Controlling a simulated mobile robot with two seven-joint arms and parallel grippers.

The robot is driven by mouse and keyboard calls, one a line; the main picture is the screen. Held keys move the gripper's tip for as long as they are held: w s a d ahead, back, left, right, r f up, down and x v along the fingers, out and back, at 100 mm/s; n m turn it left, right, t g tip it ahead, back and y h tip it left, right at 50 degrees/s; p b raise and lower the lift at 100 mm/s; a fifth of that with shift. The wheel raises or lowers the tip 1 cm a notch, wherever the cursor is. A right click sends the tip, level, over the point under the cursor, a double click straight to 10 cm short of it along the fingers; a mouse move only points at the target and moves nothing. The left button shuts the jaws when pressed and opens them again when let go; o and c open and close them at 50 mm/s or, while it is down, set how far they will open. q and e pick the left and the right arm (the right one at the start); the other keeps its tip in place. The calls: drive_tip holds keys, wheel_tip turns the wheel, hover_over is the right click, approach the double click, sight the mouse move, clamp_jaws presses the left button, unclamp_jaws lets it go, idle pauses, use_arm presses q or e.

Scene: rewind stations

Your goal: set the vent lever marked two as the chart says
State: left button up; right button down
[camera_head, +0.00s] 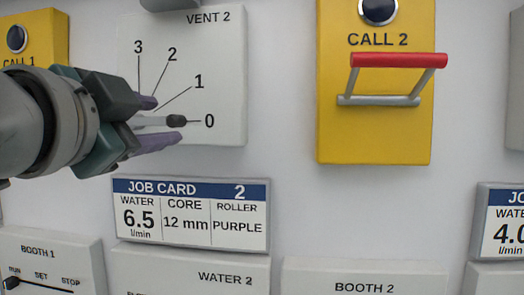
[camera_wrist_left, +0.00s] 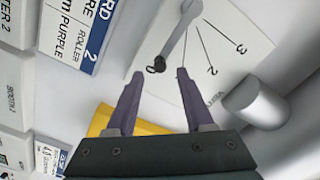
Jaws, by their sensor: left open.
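The white VENT 2 panel (camera_head: 225,70) has marks 0, 1, 2 and 3. Its grey lever (camera_head: 150,121) has a dark tip and points at 0. My left gripper (camera_head: 165,122) is at this panel, open, with one purple finger above the lever and one below it. In the left wrist view the lever (camera_wrist_left: 178,38) ends with its dark tip between the open fingers (camera_wrist_left: 158,74), with no clear grip on it. The gripper hides the lever's pivot in the head view. No vent chart shows. My right gripper is not in view.
Job card 2 (camera_head: 190,240) hangs below the vent panel, reading water 6.5 l/min, core 12 mm, roller purple. The yellow CALL 2 box (camera_head: 375,130) with its red-topped handle (camera_head: 400,61) stands out at right. WATER 2 (camera_head: 190,270) and BOOTH 2 (camera_head: 365,272) panels are lower.

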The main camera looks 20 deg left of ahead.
sight(172, 125)
use_arm(q)
drive_tip(key=shift+w+f, duration=0.1)
drive_tip(key=shift+w, duration=0.2)
drive_tip(key=x, duration=0.1)
drive_tip(key=p+x, duration=0.2)
drive_tip(key=shift+w+a+r, duration=0.15)
drive_tip(key=shift+w+r, duration=0.1)
drive_tip(key=shift+w, duration=0.1)
drive_tip(key=shift+w+a+f, duration=0.1)
drive_tip(key=shift+w, duration=0.35)
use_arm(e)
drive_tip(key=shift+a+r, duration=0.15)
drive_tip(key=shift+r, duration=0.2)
use_arm(q)
drive_tip(key=shift+f, duration=0.1)
clamp_jaws()
drive_tip(key=shift+f, duration=0.2)
